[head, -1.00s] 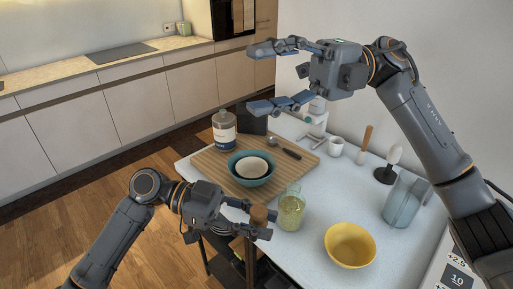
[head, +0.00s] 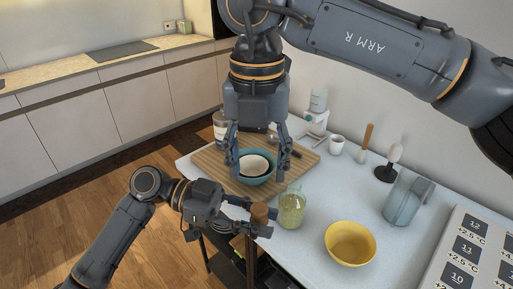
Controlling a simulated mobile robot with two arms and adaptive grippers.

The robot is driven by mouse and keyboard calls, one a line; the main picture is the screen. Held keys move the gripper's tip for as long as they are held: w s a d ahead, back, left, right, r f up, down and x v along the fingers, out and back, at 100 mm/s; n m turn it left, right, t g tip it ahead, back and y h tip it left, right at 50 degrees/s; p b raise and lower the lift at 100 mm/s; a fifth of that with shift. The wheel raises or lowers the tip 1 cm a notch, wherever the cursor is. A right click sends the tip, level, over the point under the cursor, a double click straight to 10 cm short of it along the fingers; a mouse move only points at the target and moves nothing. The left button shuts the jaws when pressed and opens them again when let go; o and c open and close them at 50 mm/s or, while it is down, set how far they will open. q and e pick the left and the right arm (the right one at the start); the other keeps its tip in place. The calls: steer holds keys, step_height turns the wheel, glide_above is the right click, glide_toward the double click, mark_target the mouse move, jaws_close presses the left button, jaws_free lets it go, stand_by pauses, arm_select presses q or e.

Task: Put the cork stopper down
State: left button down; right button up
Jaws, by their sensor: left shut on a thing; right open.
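The cork stopper (head: 259,213) is a small brown cylinder held in my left gripper (head: 254,220), which is shut on it at the table's left front edge, just left of a glass jar (head: 292,208) with yellowish contents. My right gripper (head: 258,165) is open and points down, its fingers on either side of the teal bowl (head: 262,181) in the picture. A smaller cream bowl (head: 254,165) sits inside the teal bowl. I cannot tell whether the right fingers touch the bowls.
The bowls stand on a wooden board (head: 215,170). A white cup (head: 337,145) and a plunger-like tool (head: 388,168) stand behind. Table between jar and pitcher is clear.

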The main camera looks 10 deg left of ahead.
mark_target(257, 207)
step_height(257, 207, down, 9)
steer(key=shift+f, duration=0.2)
stand_by(0.3)
jaws_close()
arm_select(q)
steer(key=c, duration=0.9)
jaws_free()
